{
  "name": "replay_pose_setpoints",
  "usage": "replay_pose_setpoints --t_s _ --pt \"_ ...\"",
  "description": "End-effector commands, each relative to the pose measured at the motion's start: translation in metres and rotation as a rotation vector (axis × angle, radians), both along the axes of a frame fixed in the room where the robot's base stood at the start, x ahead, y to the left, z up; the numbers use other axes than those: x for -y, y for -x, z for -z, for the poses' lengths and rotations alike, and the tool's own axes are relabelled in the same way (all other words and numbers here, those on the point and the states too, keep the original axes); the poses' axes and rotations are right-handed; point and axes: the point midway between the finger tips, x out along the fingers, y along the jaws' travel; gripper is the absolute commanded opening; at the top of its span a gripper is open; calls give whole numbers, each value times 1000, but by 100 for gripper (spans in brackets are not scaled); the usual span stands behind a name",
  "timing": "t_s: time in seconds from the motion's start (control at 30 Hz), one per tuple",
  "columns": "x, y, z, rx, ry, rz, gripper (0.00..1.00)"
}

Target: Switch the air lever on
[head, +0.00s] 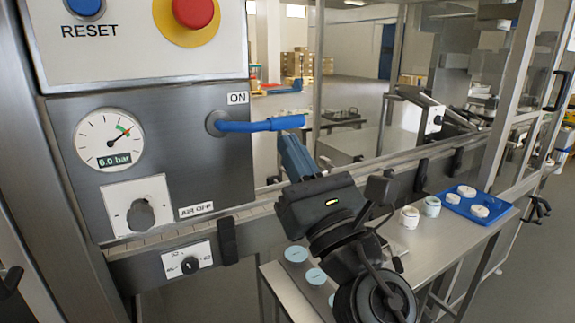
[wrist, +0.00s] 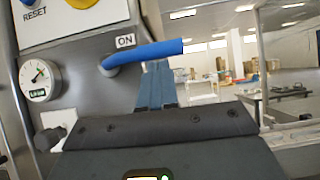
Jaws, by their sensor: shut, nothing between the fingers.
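The blue air lever (head: 260,125) sticks out to the right, roughly level, from its pivot on the grey panel. It also shows in the wrist view (wrist: 140,55). The ON label (head: 237,98) is just above it and the AIR OFF label (head: 196,209) is well below it. My gripper (head: 287,142) is shut and empty, with its blue-grey fingers pointing up under the outer part of the lever. In the wrist view my fingertips (wrist: 157,66) show right below the lever. I cannot tell whether they touch it.
A pressure gauge (head: 109,139) has its needle toward a green mark. A red emergency button (head: 193,12) and a blue reset button (head: 85,6) sit above. A conveyor rail runs behind my arm. A side table (head: 430,245) holds several jars and a blue tray (head: 451,204).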

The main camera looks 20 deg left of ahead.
Motion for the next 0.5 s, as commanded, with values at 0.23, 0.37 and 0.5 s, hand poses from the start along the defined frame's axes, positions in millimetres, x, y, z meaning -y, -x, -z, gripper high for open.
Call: replay_pose_setpoints --t_s 0.23,0.37,0.5 --pt "1 -2 -5 45 37 0 0" --pt "1 -2 -6 51 44 -1 0" --pt "1 -1 -6 53 44 -1 0"
